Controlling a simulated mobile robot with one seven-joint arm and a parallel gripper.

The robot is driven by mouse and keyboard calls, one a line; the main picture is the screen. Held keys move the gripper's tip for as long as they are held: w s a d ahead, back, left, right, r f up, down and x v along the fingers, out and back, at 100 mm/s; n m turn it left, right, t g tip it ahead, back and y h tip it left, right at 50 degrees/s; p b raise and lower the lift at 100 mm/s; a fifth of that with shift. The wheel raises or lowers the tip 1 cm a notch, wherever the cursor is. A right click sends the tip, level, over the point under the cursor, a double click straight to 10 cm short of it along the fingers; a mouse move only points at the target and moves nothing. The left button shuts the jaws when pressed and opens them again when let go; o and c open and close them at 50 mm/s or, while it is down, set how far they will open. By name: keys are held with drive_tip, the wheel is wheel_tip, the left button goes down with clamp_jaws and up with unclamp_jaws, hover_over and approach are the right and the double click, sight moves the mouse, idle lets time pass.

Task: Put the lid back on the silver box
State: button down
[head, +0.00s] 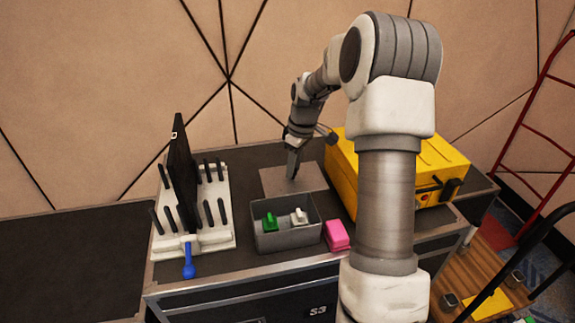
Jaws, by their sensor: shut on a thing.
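The silver box (287,242) stands open on the dark case top, with a green item (270,222) and a white item (298,216) inside. The lid (312,178) is a flat grey plate just behind the box, apart from its open top. My gripper (292,174) points down at the middle of the lid and is shut on it. The grip point is small and partly hidden by the fingers. I cannot tell whether the lid rests on the case or is slightly raised.
A pink block (337,235) sits right of the box. A yellow case (440,160) stands further right, partly behind my arm. A white rack (220,235) with black pegs and a dark panel stands left, with a blue-handled item (188,262) at its front. A wall is behind.

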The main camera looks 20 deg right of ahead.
drive_tip(key=shift+s+a+r+p, duration=0.2)
drive_tip(key=shift+s+r+p, duration=0.3)
drive_tip(key=shift+p, duration=0.3)
drive_tip(key=s+a+r+p, duration=0.4)
drive_tip(key=s+a+p, duration=0.25)
drive_tip(key=p, duration=0.75)
wheel_tip(320, 180, down, 7)
drive_tip(key=b, duration=0.5)
drive_tip(key=shift+s+d+r, duration=0.15)
drive_tip(key=shift+s+d, duration=0.2)
drive_tip(key=shift+s, duration=0.05)
drive_tip(key=shift+b, duration=0.4)
idle(0.7)
idle(0.3)
drive_tip(key=c, duration=0.5)
unclamp_jaws()
drive_tip(key=shift+c, duration=0.2)
